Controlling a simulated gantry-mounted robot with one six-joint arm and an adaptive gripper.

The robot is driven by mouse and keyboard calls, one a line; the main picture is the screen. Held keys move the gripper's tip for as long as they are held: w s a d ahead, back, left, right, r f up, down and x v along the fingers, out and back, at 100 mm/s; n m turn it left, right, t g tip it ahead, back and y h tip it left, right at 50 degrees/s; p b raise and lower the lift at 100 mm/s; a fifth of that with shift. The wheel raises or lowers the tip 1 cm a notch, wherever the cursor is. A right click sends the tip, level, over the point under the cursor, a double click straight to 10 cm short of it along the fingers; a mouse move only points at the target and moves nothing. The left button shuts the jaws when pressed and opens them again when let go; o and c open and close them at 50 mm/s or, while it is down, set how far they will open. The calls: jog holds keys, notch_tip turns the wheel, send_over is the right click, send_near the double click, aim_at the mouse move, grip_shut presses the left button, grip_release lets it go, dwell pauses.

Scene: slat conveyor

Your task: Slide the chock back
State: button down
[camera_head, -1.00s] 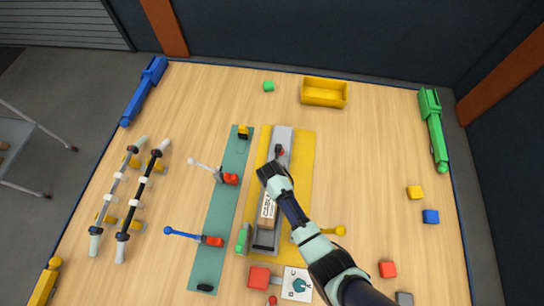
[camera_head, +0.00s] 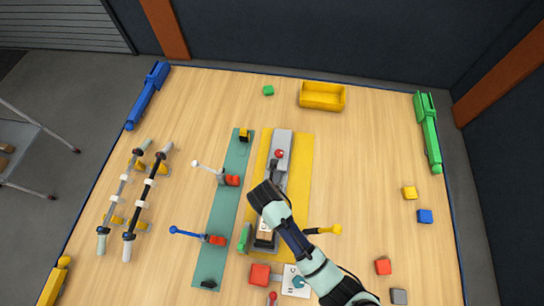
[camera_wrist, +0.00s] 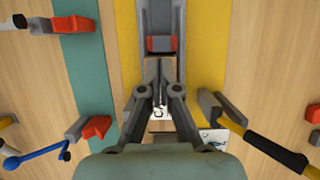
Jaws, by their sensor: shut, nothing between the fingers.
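The slat conveyor is a long grey channel (camera_head: 284,138) on a yellow board. A red-topped grey piece, which looks like the chock (camera_head: 279,154), sits in its far part; in the wrist view the red piece (camera_wrist: 161,44) lies between the channel walls, ahead of the fingers. My gripper (camera_head: 262,192) is over the middle of the channel, on the near side of the red piece and apart from it. In the wrist view its fingers (camera_wrist: 160,88) are together and empty. A labelled wooden block (camera_head: 265,229) lies in the near part of the channel, partly hidden by my gripper.
A teal strip (camera_head: 222,217) with a white-handled lever (camera_head: 205,167) and a blue-handled lever (camera_head: 187,232) runs along the left. A yellow tray (camera_head: 322,97) is at the back. The table on the right is mostly clear.

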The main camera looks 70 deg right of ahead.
jog(key=s+a+b, duration=0.1)
jog(key=s+a, duration=0.1)
jog(key=a, duration=0.6)
jog(key=b+x, duration=0.2)
jog(key=x, duration=0.7)
jog(key=shift+w+f, duration=0.1)
jog(key=shift+f, duration=0.25)
jog(key=d, duration=0.3)
jog(key=shift+w+d+f, duration=0.25)
jog(key=shift+d, duration=0.4)
jog(key=shift+w+d, duration=0.1)
jog(key=d, duration=0.5)
jog(key=w+d, duration=0.1)
jog(key=d, duration=0.2)
jog(key=shift+w+d, duration=0.1)
jog(key=shift+d, duration=0.1)
jog(key=shift+a, duration=0.15)
